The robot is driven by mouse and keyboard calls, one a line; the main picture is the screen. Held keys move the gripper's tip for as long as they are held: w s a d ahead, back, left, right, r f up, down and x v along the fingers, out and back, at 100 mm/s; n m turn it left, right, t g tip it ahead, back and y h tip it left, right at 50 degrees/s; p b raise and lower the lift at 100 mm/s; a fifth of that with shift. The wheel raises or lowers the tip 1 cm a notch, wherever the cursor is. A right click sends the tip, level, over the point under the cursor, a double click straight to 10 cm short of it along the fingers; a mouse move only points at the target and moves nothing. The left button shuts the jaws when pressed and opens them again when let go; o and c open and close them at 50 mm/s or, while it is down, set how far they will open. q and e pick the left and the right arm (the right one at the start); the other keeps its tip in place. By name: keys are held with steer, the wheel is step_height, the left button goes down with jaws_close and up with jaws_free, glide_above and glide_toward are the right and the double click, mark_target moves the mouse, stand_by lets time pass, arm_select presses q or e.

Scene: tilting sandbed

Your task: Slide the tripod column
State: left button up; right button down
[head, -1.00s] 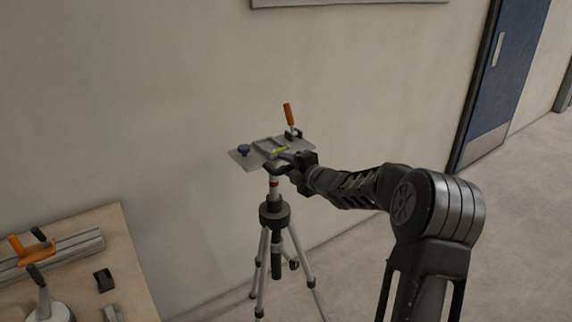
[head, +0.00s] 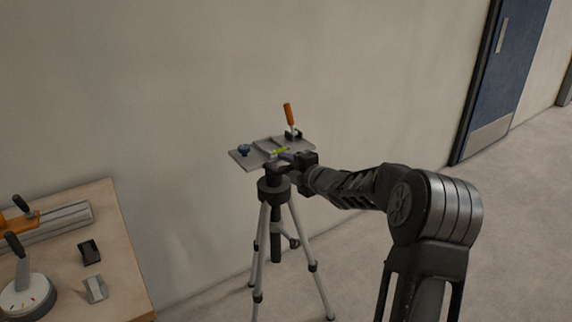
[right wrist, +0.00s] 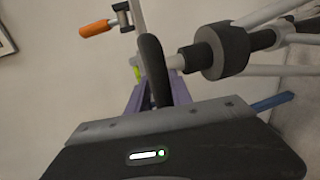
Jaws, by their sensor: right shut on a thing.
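The tripod (head: 275,195) stands on splayed silver legs, with its black collar close under the head. Only a short pale piece of the column (right wrist: 178,62) shows between the dark head part and the black collar (right wrist: 222,50) in the right wrist view. A tilted grey plate (head: 242,160) sits on top, with a blue knob, a yellow-green level (head: 279,150) and an orange handle (head: 289,114). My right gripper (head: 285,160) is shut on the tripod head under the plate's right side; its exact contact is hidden. My left gripper is not in view.
A wooden table (head: 125,255) at the lower left holds a grey rail, a round dial base (head: 28,295) and small blocks. The wall is close behind the tripod. Open floor (head: 425,225) lies to the right, with a blue door (head: 505,75) beyond.

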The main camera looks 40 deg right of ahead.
step_height(320, 180, down, 3)
steer(key=shift+s+r+b, duration=0.1)
steer(key=shift+r+b, duration=0.1)
steer(key=shift+b, duration=0.1)
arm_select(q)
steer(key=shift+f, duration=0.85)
arm_select(e)
steer(key=shift+r, duration=0.1)
steer(key=c, duration=1.3)
jaws_free()
steer(key=shift+r, duration=0.15)
steer(key=shift+r, duration=0.1)
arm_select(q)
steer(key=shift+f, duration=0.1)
arm_select(e)
steer(key=v, duration=0.7)
steer(key=shift+s, duration=0.4)
